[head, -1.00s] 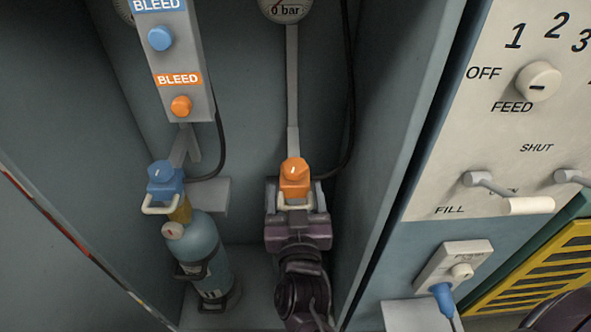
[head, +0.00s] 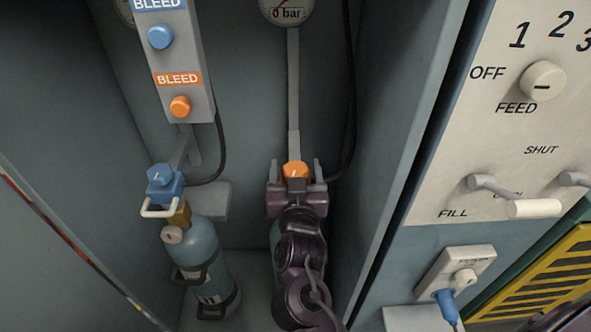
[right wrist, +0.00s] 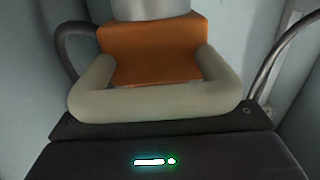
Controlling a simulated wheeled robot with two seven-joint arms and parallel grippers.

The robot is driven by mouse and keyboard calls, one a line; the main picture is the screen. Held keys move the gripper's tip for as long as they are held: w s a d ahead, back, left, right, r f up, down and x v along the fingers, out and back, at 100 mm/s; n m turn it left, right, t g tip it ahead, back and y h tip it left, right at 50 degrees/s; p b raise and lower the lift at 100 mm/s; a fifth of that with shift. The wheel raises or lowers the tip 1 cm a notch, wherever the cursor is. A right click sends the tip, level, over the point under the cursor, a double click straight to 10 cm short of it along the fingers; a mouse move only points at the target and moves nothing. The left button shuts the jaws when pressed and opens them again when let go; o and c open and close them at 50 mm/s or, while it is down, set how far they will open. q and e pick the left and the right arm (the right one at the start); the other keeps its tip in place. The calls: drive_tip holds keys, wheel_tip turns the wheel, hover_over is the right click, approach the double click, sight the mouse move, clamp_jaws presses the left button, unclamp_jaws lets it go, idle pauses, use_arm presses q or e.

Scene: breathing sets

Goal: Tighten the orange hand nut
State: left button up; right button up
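The orange hand nut (head: 295,169) with a white mark on top sits at the foot of a grey pipe inside the cabinet. My right gripper (head: 297,170) is open, with one finger on each side of it and a small gap visible on both sides. The right wrist view shows an orange block (right wrist: 155,50) close up, with a beige loop handle (right wrist: 150,103) in front of it, just beyond the gripper's dark body. The fingertips do not show there. The loop is hidden in the head view. My left gripper is not in view.
A blue nut (head: 162,175) with a beige loop tops a blue cylinder (head: 202,255) to the left. A grey panel with blue and orange bleed buttons (head: 180,106) hangs above. The cabinet wall (head: 385,150) stands close on the right, with a control panel (head: 500,130) beyond.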

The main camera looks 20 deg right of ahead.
drive_tip(key=c, duration=0.9)
drive_tip(key=shift+r+y+p, duration=0.1)
drive_tip(key=shift+y+p, duration=0.2)
drive_tip(key=shift+n+y, duration=0.4)
drive_tip(key=shift+n, duration=0.2)
drive_tip(key=shift+n+t+y+p, duration=0.3)
drive_tip(key=shift+n+y+p, duration=0.25)
drive_tip(key=shift+y, duration=0.55)
drive_tip(key=shift+n+y, duration=0.35)
drive_tip(key=shift+y, duration=0.15)
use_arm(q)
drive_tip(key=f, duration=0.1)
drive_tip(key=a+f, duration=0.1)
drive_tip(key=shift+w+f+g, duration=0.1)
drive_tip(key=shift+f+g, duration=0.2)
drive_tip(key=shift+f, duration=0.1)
use_arm(e)
drive_tip(key=o, duration=1)
